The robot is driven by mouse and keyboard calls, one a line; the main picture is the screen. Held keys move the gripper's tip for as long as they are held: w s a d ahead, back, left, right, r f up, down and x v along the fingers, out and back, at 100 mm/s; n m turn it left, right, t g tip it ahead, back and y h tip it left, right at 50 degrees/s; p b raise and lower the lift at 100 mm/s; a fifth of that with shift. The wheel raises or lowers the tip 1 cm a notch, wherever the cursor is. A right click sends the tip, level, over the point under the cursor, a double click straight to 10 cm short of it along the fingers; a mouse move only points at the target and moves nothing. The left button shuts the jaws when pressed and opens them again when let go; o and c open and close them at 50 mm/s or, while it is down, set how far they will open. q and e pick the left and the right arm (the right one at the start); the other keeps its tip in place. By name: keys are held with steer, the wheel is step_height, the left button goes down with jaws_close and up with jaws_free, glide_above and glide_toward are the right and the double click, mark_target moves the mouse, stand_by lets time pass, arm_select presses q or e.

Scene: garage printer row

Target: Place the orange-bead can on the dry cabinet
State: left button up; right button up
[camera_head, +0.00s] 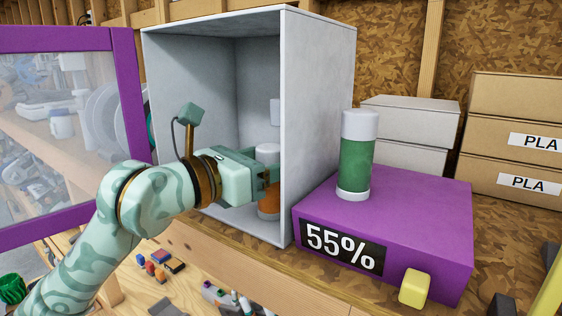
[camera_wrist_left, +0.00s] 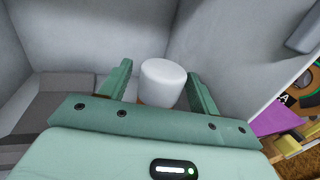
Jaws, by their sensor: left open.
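The orange-bead can (camera_head: 269,207), with a white lid, stands inside an open grey cabinet (camera_head: 318,120), partly hidden by my left gripper (camera_head: 268,177). In the left wrist view the can's white lid (camera_wrist_left: 163,78) sits between the two green fingers of the open gripper, one finger on each side. Whether either finger touches it, I cannot tell. A purple box (camera_head: 430,205) with a "55%" display stands right of the grey cabinet; which of the two is the dry cabinet is not labelled. My right gripper is not in view.
A green-bead can (camera_head: 356,160) with a white lid stands on the purple box, with bare top around it. A purple-framed clear door (camera_head: 130,95) hangs open at left. A yellow block (camera_head: 414,288) sits at the purple box's front. PLA cartons (camera_head: 510,140) stand at right.

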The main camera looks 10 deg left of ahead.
arm_select(q)
steer(key=b+v, duration=0.3)
steer(key=v, duration=0.7)
steer(key=shift+a+b, duration=0.15)
steer(key=shift+b, duration=0.25)
steer(key=shift+s, duration=0.1)
